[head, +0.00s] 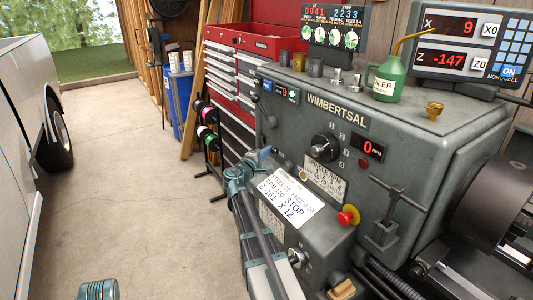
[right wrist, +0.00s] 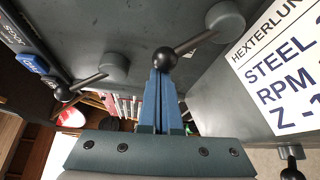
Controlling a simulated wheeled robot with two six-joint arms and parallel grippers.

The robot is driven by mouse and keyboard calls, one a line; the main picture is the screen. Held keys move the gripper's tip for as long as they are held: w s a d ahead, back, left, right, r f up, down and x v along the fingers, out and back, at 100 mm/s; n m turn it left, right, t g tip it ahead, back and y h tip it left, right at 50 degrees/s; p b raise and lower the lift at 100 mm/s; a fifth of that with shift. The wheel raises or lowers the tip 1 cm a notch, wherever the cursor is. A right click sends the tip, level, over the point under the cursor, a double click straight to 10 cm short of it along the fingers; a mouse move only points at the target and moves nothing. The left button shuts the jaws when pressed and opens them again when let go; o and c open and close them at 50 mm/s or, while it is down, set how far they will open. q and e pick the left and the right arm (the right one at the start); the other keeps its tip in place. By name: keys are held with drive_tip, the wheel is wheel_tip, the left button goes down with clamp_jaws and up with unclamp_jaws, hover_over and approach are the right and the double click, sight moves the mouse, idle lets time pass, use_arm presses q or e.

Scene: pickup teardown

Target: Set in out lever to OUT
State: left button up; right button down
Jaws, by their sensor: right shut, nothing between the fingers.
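In the right wrist view, a lever with a black ball knob (right wrist: 165,58) runs down from a round grey hub (right wrist: 226,20). A second similar lever (right wrist: 62,93) sits to the left on its own hub. No IN or OUT marking is readable, so I cannot tell which is the in out lever. My right gripper (right wrist: 163,74) is shut and empty, its blue fingertips right at the first knob; I cannot tell whether they touch. In the head view, the right gripper (head: 264,154) is at the left end of the lathe headstock (head: 285,110). The left gripper is not in view.
A green oil can (head: 388,80) stands on top. A red tool chest (head: 235,65) stands behind.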

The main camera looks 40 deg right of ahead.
drive_tip(key=shift+s+m, duration=0.2)
drive_tip(key=shift+m, duration=0.1)
drive_tip(key=shift+s+a+r+m+h+b, duration=0.1)
drive_tip(key=shift+s+r+m+h+b, duration=0.05)
drive_tip(key=shift+s+m+h+b, duration=0.4)
drive_tip(key=shift+s+r+m+h+b, duration=0.15)
drive_tip(key=shift+s+m+h+b, duration=0.2)
drive_tip(key=shift+m+b, duration=0.35)
drive_tip(key=shift+s+a+r+m+h+b, duration=0.15)
drive_tip(key=shift+s+m+h+b, duration=0.5)
drive_tip(key=shift+s+m+b, duration=0.55)
drive_tip(key=shift+s+a+r+m+h+b, duration=0.15)
drive_tip(key=shift+s+m+h+b, duration=0.6)
drive_tip(key=shift+s+m, duration=0.65)
drive_tip(key=shift+f, duration=0.1)
